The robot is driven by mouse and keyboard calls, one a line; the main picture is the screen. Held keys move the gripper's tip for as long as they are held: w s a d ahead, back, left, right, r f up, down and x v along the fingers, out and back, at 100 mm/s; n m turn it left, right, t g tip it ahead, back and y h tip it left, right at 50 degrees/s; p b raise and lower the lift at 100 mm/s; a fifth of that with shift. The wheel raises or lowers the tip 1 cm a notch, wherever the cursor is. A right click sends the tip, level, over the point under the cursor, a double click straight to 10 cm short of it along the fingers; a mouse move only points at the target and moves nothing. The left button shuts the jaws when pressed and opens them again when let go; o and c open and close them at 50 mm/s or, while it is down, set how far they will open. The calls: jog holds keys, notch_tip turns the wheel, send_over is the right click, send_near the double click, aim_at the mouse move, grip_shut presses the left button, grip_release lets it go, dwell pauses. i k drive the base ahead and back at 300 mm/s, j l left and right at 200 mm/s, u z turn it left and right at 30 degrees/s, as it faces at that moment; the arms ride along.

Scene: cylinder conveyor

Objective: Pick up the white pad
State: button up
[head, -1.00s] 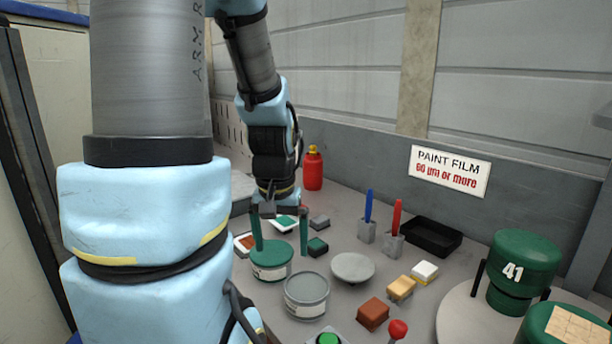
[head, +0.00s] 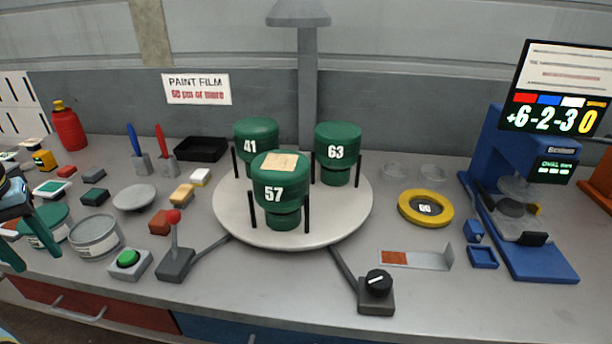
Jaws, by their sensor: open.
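The white pad (head: 200,177) is a small block with a white top and a yellowish lower part. It lies on the grey bench left of the round turntable, just behind a tan-yellow block (head: 182,194). My gripper (head: 38,262) is at the far left edge, partly cut off by the frame. Its two green fingers are apart with nothing seen between them. They overlap the green-lidded can (head: 57,217) in the picture; I cannot tell if they touch it. The gripper is well to the left of the white pad.
Red and blue pens stand in holders behind, beside a black tray (head: 201,149). The turntable (head: 230,213) carries three green numbered stamps.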

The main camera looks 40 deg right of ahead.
aim_at(201, 177)
jog(key=k+z, duration=0.15)
jog(key=z, duration=1.2)
jog(key=i+j+z, duration=0.2)
jog(key=j, duration=0.15)
jog(key=i+j+z, duration=0.2)
jog(key=j, duration=0.15)
jog(key=k+u, duration=0.1)
jog(key=u, duration=0.55)
jog(key=l+u, duration=0.3)
jog(key=u, duration=0.2)
jog(key=l+u, duration=0.3)
jog(key=u, duration=0.2)
jog(key=k+l+u, duration=0.1)
jog(key=l+u, duration=0.2)
jog(key=u, duration=0.2)
